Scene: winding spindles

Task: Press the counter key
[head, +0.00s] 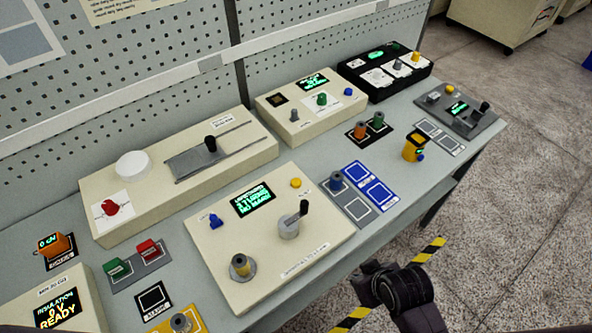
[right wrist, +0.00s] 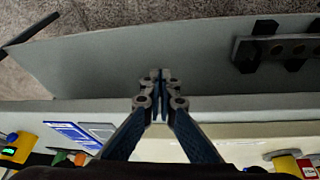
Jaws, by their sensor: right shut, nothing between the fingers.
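The cream winding panel (head: 325,235) lies mid-bench in the head view. It has a lit green display (head: 254,200), a yellow round button (head: 296,183), a blue knob (head: 215,221), a black-handled crank (head: 290,226) and a yellow-topped spindle (head: 241,266). I cannot read which control is the counter key. My right gripper (right wrist: 160,78) is shut and empty in the right wrist view, over the bench's front edge and touching no control. My right arm (head: 405,290) is at the lower right in the head view, off the bench front. My left gripper is not in view.
Behind stand a long cream unit with a slider (head: 180,165), another cream box (head: 312,106) and a black box (head: 385,70). Blue-and-white pads (head: 370,190) and an orange-yellow block (head: 413,147) lie to the right. A striped yellow-black band (head: 430,250) crosses the floor. The space before the bench is open.

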